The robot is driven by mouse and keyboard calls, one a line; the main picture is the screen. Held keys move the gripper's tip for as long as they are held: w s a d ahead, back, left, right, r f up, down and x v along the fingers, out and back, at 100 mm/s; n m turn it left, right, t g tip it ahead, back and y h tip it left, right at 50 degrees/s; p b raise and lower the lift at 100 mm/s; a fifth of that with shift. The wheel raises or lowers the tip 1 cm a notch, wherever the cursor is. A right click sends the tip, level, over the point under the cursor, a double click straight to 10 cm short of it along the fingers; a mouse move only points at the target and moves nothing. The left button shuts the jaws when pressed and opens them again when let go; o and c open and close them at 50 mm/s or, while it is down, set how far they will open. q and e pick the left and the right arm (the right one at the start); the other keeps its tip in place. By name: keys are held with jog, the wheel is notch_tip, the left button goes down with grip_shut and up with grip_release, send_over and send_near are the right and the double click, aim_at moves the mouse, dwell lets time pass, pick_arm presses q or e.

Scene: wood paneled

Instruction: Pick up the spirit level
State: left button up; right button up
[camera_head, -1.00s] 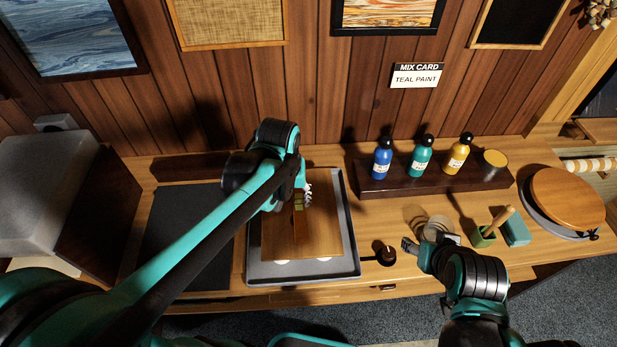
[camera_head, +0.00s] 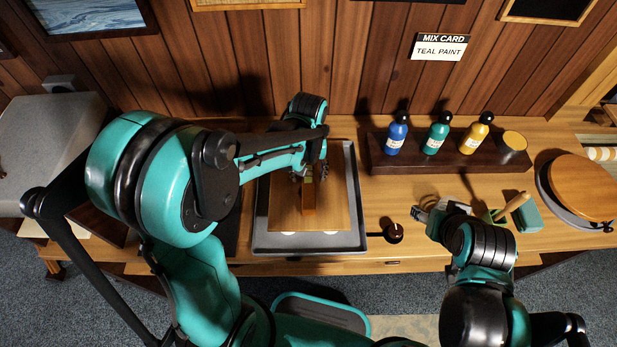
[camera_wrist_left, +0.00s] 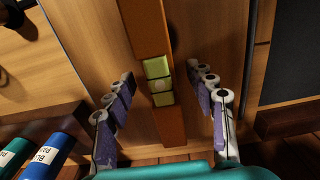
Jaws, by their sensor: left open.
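The spirit level is a narrow orange-brown bar (camera_head: 309,198) with yellow-green vials. It lies on a square wooden board (camera_head: 285,208) in a grey tray (camera_head: 262,240). My left gripper (camera_head: 308,174) is over its far part and hides some of it. In the left wrist view the level (camera_wrist_left: 148,28) runs between the spread fingers of my open left gripper (camera_wrist_left: 160,78). There is a gap on each side, and neither finger visibly touches it. My right gripper (camera_head: 424,211) is low at the right, too small and dark to read its jaws.
Blue, teal and yellow bottles (camera_head: 437,135) stand on a dark wooden rack (camera_head: 382,160) behind and right of the tray. A small dark pot (camera_head: 393,233) stands close to the tray's right side. A round wooden lid (camera_head: 585,187) is at far right.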

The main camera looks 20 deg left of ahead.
aim_at(312, 173)
pick_arm(q)
jog(key=shift+c, duration=0.3)
grip_shut()
jog(key=shift+r, duration=0.5)
jog(key=r, duration=0.2)
jog(key=r+p, duration=0.1)
jog(key=r, duration=0.1)
jog(key=shift+w+d+p, duration=0.15)
jog(key=shift+d+p, duration=0.15)
jog(key=shift+d, duration=0.1)
jog(key=w+d+r, duration=0.1)
jog(key=d+r, duration=0.2)
jog(key=d, duration=0.2)
jog(key=w+d+r+p, duration=0.1)
jog(key=w+d+r, duration=0.1)
jog(key=d, duration=0.3)
jog(key=shift+w+r, duration=0.25)
jog(key=shift+r, duration=0.3)
jog(key=shift+d, duration=0.1)
